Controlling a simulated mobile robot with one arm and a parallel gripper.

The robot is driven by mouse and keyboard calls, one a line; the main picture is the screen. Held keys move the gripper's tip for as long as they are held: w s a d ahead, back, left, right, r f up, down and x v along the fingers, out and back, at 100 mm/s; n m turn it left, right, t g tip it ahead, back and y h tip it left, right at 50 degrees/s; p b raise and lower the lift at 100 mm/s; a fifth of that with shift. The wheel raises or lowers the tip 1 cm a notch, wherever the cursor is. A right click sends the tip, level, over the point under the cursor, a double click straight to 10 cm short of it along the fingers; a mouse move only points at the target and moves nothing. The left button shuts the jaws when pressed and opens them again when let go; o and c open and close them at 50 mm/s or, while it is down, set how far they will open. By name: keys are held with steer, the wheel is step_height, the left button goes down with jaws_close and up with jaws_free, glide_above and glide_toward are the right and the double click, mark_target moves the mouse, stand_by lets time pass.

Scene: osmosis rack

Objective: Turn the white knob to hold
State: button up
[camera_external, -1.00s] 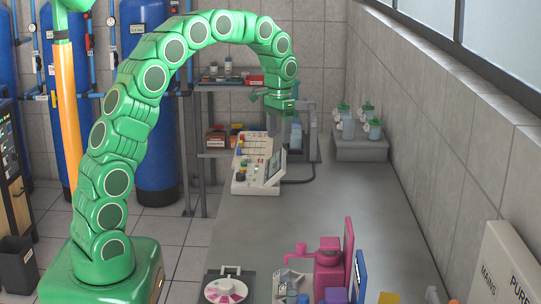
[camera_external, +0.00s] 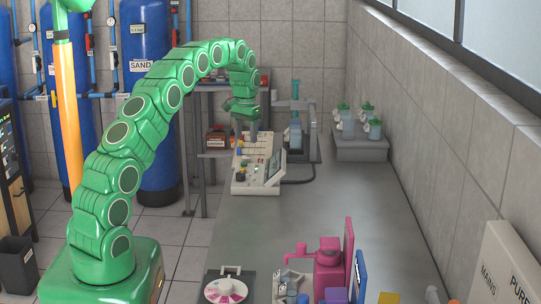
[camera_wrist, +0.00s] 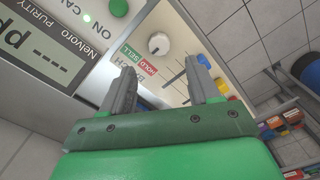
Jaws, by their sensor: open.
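The white knob (camera_wrist: 158,43) is round and sits on the pale instrument panel (camera_wrist: 240,40) in the wrist view, just beyond my fingertips. A small dark mark shows on its face; its exact setting is hard to tell. In the external view my gripper (camera_external: 243,122) is above the far part of the instrument (camera_external: 252,188); the knob is not clear there.
A display (camera_wrist: 45,45) and a green button (camera_wrist: 118,7) lie left of the knob. Slots and coloured controls are on its right. A grey stand with a bottle (camera_external: 296,133) is just right of the instrument. The bench (camera_external: 330,205) is clear in the middle.

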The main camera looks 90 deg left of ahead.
mark_target(246, 156)
steer(key=shift+f, duration=3.8)
steer(key=shift+c, duration=0.4)
steer(key=c, duration=1)
